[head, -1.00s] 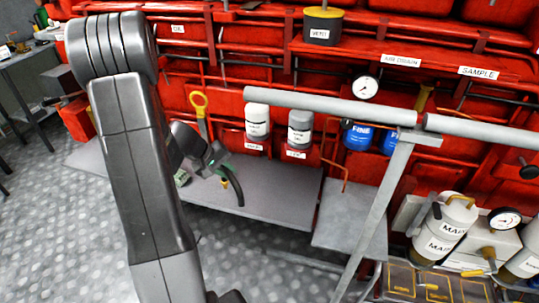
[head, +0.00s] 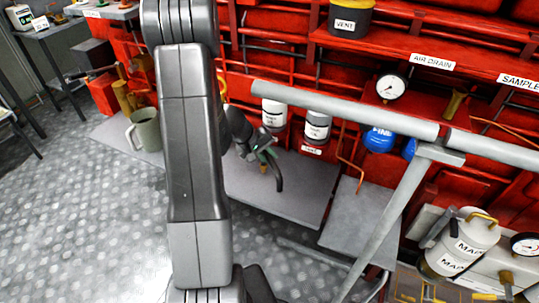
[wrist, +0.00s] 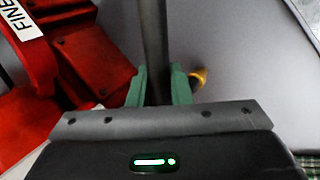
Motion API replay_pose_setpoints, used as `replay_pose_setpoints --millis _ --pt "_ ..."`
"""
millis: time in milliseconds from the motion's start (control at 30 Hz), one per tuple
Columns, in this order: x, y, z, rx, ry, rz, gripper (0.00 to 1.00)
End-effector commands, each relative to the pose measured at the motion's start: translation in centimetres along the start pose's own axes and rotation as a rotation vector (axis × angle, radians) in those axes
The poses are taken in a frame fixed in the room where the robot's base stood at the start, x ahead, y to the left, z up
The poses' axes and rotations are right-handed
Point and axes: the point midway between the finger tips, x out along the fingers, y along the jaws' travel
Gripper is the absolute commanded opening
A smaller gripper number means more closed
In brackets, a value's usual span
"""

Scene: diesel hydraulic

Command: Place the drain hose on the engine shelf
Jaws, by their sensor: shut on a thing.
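The dark, bent drain hose (head: 277,176) is in my gripper (head: 264,153), over the grey shelf (head: 300,190) along the foot of the red engine. In the wrist view, the green fingers of my gripper (wrist: 156,85) are shut on the hose (wrist: 153,40), which runs up and away between them. A brass-coloured piece (wrist: 198,77) shows just right of the fingers. The grey surface (wrist: 225,40) fills the background there. I cannot tell the gap between hose and shelf. My arm hides part of the shelf's left side.
Two labelled bottles (head: 317,126) stand behind the shelf. A grey-green mug (head: 146,130) stands at its left end. A grey rail (head: 345,110) and its slanted post (head: 385,225) cross in front on the right. The shelf's middle front is bare.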

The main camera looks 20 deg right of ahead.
Motion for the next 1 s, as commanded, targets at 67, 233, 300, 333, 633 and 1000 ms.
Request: replay_pose_setpoints --millis 67,233,300,333,633,1000 --pt "0.1 0.0 0.0 0.001 0.0 0.0 0.0" --pt "0.2 -0.1 0.0 0.001 0.001 0.0 0.26" --pt "0.2 -0.1 0.0 0.001 0.0 0.0 0.4" --pt "0.2 -0.1 0.0 0.001 0.0 0.0 0.4" --pt "0.1 -0.1 0.0 0.001 0.0 0.0 0.4" --pt "-5.6 0.1 -0.2 0.0 0.007 0.002 0.4"
